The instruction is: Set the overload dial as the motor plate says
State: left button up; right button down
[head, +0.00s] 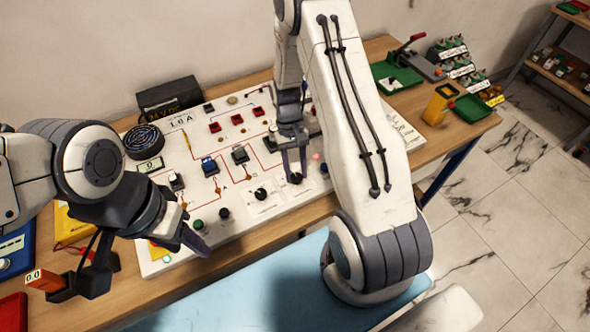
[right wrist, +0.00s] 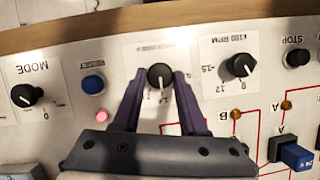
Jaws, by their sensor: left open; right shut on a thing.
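The overload dial (right wrist: 160,77) is a black knob on a white labelled plate. Its white pointer mark faces the bottom of the right wrist view; the scale figures are partly hidden and too small to read. My right gripper (right wrist: 158,80) is shut on this dial, one finger on each side; in the head view the gripper (head: 294,172) reaches down to the panel. The motor plate (head: 180,119) at the panel's upper left seems to read 1.8 A, though the figure is small. My left gripper (head: 195,230) is open and empty over the panel's lower left.
The x100 RPM dial (right wrist: 241,65) and MODE dial (right wrist: 26,95) flank the overload dial. A blue button (right wrist: 93,84) and a lit pink lamp (right wrist: 88,115) are close by. A 24V DC box (head: 170,95) stands behind the panel (head: 240,225). My right arm hides the panel's right part.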

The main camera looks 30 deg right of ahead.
jog(key=shift+r, duration=0.1)
jog(key=shift+c, duration=2.2)
grip_release()
jog(key=a+b+v, duration=0.1)
jog(key=b+v, duration=0.1)
jog(key=v, duration=0.8)
jog(key=shift+d+r, duration=0.2)
jog(key=shift+d, duration=0.3)
jog(key=shift+w, duration=0.1)
